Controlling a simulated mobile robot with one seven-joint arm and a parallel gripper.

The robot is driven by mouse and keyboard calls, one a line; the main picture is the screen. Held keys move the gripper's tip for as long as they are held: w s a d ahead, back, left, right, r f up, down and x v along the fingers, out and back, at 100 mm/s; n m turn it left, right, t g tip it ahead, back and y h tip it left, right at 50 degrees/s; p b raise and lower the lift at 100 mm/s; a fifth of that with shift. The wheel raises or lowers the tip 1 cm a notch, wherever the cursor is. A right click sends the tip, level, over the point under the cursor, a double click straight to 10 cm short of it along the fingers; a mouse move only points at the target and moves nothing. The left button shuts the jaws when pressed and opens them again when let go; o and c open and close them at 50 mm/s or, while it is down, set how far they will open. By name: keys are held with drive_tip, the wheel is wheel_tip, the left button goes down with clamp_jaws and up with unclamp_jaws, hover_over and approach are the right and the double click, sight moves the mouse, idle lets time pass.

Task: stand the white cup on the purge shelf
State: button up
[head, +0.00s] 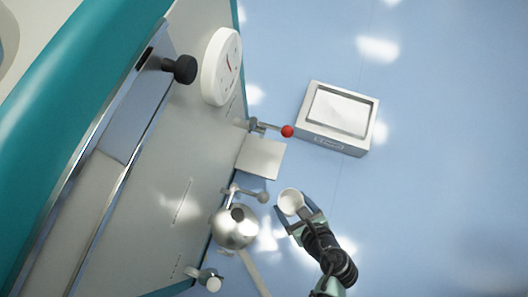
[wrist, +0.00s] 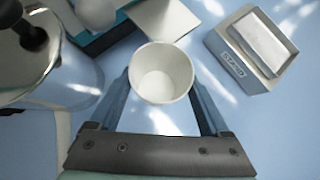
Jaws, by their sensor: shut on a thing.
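The white cup (head: 290,201) is held upright between the fingers of my gripper (head: 294,211). In the wrist view the cup (wrist: 161,76) shows its open mouth and looks empty, with a finger of my gripper (wrist: 162,92) on each side. The purge shelf appears to be the flat grey square plate (head: 260,157) jutting from the machine's side, above and left of the cup in the head view. Its bare top also shows in the wrist view (wrist: 163,17), just beyond the cup. The cup is apart from the shelf in the head view.
A round steel vessel (head: 235,228) and a valve with a grey ball handle (head: 263,197) are left of the cup. A red-knobbed lever (head: 287,131) sits beyond the shelf. A grey box with a recessed top (head: 338,118) stands right of it. Blue floor is clear at right.

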drive_tip(key=shift+w+f, duration=0.25)
drive_tip(key=shift+f, duration=0.15)
drive_tip(key=w+a+b, duration=0.2)
drive_tip(key=w, duration=0.3)
drive_tip(key=w+a+b, duration=0.3)
drive_tip(key=w, duration=0.3)
drive_tip(key=w+a+b, duration=0.2)
drive_tip(key=w, duration=0.3)
drive_tip(key=shift+w+a+b, duration=0.15)
drive_tip(key=shift+a+b, duration=0.1)
drive_tip(key=shift+b, duration=0.1)
wheel_tip(320, 180, down, 4)
drive_tip(key=b, duration=0.3)
drive_tip(key=shift+r, duration=0.3)
drive_tip(key=o, duration=1.3)
